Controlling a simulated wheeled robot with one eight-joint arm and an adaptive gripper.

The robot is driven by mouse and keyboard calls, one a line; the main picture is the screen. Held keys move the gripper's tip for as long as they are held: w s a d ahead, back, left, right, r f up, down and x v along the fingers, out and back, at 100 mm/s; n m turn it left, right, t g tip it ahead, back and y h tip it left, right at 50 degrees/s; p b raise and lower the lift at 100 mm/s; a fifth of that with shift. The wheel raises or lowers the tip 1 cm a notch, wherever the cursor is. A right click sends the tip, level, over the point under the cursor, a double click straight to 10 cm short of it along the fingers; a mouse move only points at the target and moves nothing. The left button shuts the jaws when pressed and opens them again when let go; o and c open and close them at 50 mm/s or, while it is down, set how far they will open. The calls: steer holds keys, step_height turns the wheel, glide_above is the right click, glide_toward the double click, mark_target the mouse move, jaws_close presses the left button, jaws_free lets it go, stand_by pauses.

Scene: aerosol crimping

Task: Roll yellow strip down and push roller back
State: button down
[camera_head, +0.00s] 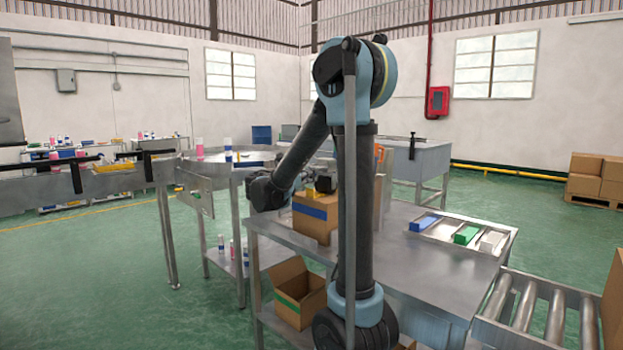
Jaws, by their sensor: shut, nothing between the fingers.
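A cardboard box (313,226) with a blue band stands on the steel table, partly hidden behind my arm. A small yellow piece (310,193) shows at the top of the box; I cannot tell whether it is the yellow strip. No roller can be made out clearly. My arm bends down to the left, with its wrist left of the box. My gripper (325,183) appears small and dark just above the box top, shut and empty. Whether it touches the box or the yellow piece cannot be told.
The steel table (395,268) has clear room on its right. A tray (449,243) there holds blue, green and white blocks. A roller conveyor (540,318) is at the lower right. An open carton (298,292) sits on the lower shelf. A conveyor with cans (199,149) lies left.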

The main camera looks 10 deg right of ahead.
steer(key=v, duration=1.3)
glide_toward(324, 175)
steer(key=x, duration=0.5)
steer(key=shift+w, duration=0.15)
stand_by(0.4)
steer(key=shift+d, duration=0.1)
steer(key=shift+x, duration=2.25)
steer(key=shift+f, duration=0.1)
